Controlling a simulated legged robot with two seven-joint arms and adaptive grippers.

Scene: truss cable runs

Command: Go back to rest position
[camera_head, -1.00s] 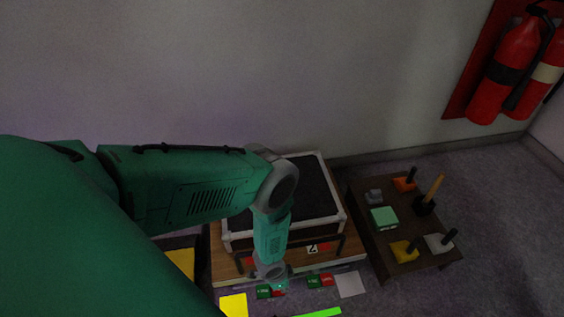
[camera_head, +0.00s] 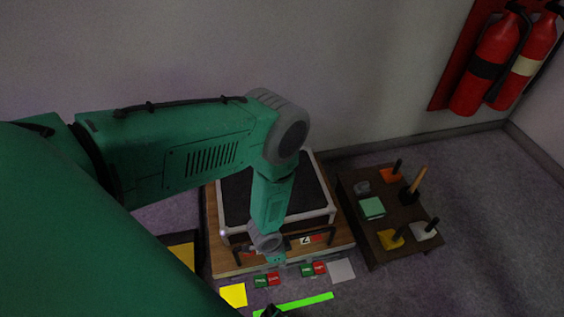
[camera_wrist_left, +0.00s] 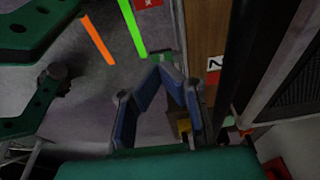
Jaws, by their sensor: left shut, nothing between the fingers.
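My left arm crosses the head view from the left, bends at a grey joint and points down in front of a wooden platform (camera_head: 228,262). Its wrist hangs over the platform's front edge; the gripper's fingers are not clear there. In the left wrist view my left gripper (camera_wrist_left: 170,66) has its blue-padded fingers brought together at the tips, with nothing held. It is beside the wooden board with a white number label (camera_wrist_left: 214,64).
A black-topped, pale-framed box (camera_head: 310,186) with a dark handle stands on the platform. A low dark table (camera_head: 376,252) at right holds several coloured blocks and tools. Fire extinguishers (camera_head: 487,68) hang on the wall. Yellow, green and red floor markers lie in front; floor at far right is clear.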

